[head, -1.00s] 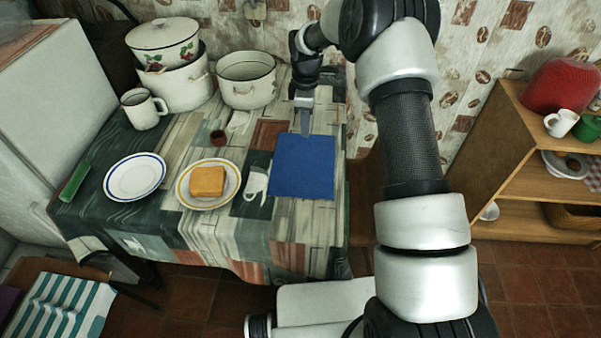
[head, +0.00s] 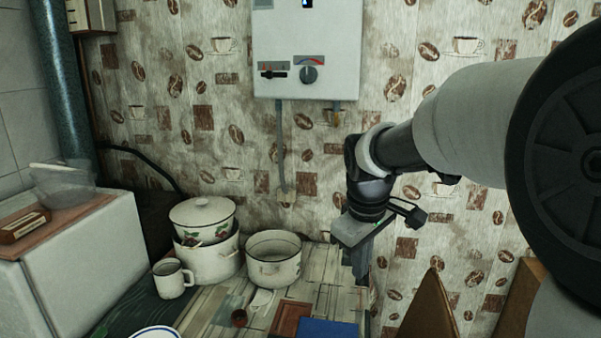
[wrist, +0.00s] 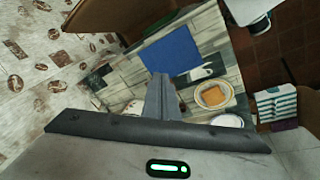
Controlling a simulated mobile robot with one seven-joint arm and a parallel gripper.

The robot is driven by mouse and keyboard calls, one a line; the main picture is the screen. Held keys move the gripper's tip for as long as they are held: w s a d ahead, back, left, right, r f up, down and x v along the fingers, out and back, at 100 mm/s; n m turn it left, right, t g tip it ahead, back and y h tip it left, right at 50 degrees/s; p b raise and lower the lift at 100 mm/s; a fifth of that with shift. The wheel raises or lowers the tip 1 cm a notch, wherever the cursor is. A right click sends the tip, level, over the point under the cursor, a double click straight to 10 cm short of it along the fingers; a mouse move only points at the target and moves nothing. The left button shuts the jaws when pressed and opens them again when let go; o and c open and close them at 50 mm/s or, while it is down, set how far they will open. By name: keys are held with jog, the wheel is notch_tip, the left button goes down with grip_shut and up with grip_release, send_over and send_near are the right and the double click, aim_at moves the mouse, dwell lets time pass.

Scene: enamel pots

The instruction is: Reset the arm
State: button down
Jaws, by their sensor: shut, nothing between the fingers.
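My gripper (head: 360,260) is shut and empty. In the head view it hangs above the right back part of the table, in front of the patterned wall. In the wrist view my gripper (wrist: 163,92) points down toward the table, with its shut fingers just below the blue mat (wrist: 172,52) in the picture. The blue mat also shows at the bottom edge of the head view (head: 328,328), partly cut off. My gripper is apart from everything on the table.
An open enamel pot (head: 273,262), a stacked lidded pot (head: 203,216) and a white mug (head: 171,279) stand at the table's back left. The wrist view shows bread (wrist: 211,98) on a plate. A water heater (head: 307,50) hangs on the wall.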

jog(key=s+d+r+m+t+p, duration=0.1)
jog(key=s+r+m, duration=0.3)
jog(key=s, duration=0.6)
jog(key=s+d+r+m+t+p, duration=0.1)
jog(key=s+r+m+p, duration=0.3)
jog(key=s, duration=0.6)
jog(key=shift+s+r+t+y, duration=0.3)
jog(key=shift+s+r+t, duration=0.05)
jog(key=shift+r+t, duration=0.05)
jog(key=shift+d, duration=0.1)
